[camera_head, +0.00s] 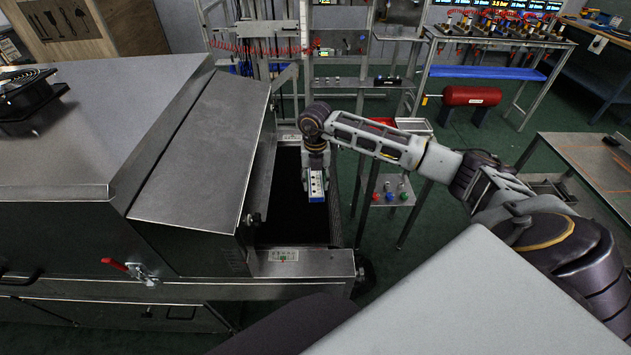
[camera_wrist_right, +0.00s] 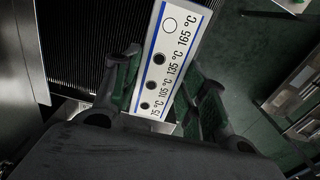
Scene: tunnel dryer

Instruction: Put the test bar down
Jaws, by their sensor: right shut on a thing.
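The test bar (camera_head: 316,187) is a white bar with blue edges and temperature marks. In the right wrist view the bar (camera_wrist_right: 172,60) shows printed labels up to 165 °C and a row of round spots, one white and the others dark. My right gripper (camera_head: 315,172) is shut on the bar. In the right wrist view the gripper's green-padded fingers (camera_wrist_right: 165,95) sit on both sides of it. The bar hangs above the black ribbed belt (camera_head: 290,220) at the dryer's open end; I cannot tell whether it touches. My left gripper is not in view.
The dryer's sloped metal hood (camera_head: 205,150) stands just left of the belt. The belt's metal end frame (camera_head: 300,264) is in front. A shelf stand (camera_head: 392,190) with coloured knobs is to the right. Bare belt lies in front of the bar.

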